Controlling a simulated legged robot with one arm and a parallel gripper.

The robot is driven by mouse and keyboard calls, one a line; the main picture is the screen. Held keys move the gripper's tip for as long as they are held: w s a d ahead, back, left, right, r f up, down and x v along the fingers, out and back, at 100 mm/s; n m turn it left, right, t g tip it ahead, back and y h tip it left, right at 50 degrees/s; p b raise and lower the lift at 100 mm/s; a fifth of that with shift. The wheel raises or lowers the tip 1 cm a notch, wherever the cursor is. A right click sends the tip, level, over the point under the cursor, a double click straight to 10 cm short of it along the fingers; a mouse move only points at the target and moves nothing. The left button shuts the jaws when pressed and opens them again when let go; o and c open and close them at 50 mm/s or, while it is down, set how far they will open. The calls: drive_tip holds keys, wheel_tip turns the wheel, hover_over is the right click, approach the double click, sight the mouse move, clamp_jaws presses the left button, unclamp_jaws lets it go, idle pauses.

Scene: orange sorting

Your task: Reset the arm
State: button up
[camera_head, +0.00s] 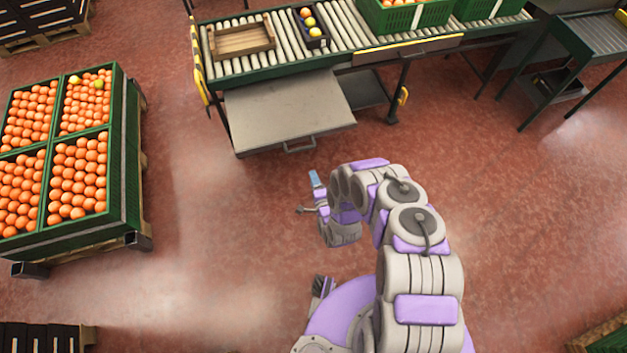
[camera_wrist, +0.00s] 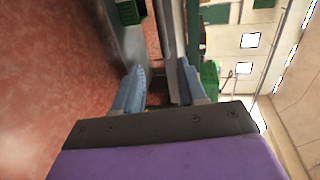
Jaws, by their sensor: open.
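My arm, grey and purple, shows at the lower middle of the head view, bent over the red floor. My gripper (camera_head: 315,180) is at its far end, in front of the conveyor's pull-out shelf and clear of it. In the wrist view my gripper (camera_wrist: 160,85) has its two blue-grey fingers apart with nothing between them. The wrist picture is turned on its side.
A roller conveyor (camera_head: 350,38) runs along the back, carrying a wooden crate (camera_head: 243,52), a small dark box (camera_head: 318,43) and green crates (camera_head: 410,17). A grey shelf (camera_head: 285,108) juts out below. Green bins (camera_head: 120,170) of oranges stand left. Floor around my arm is clear.

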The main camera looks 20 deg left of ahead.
idle(0.4)
drive_tip(key=w+d+r+n+g+h, duration=0.3)
drive_tip(key=w+d+r+n+h, duration=0.1)
drive_tip(key=w+d+r, duration=0.8)
drive_tip(key=d+r+n+g+h, duration=0.15)
drive_tip(key=d+r, duration=0.25)
drive_tip(key=r, duration=0.4)
drive_tip(key=d+r+n+g+h, duration=0.1)
drive_tip(key=d+r+h, duration=0.1)
drive_tip(key=d+r, duration=0.4)
drive_tip(key=s+d+r+n+g+h, duration=0.1)
drive_tip(key=s+d+r+g, duration=0.15)
drive_tip(key=s+r, duration=0.65)
drive_tip(key=s+d+r+g+h, duration=0.15)
drive_tip(key=s+d+r, duration=0.25)
drive_tip(key=s+r, duration=0.4)
drive_tip(key=s+r+n+g+y, duration=0.1)
drive_tip(key=s+r, duration=0.4)
drive_tip(key=s, duration=0.9)
drive_tip(key=s+r+n+g, duration=0.3)
drive_tip(key=s+r+g, duration=0.1)
drive_tip(key=s, duration=1)
drive_tip(key=shift+r+y, duration=0.4)
drive_tip(key=shift+r, duration=0.25)
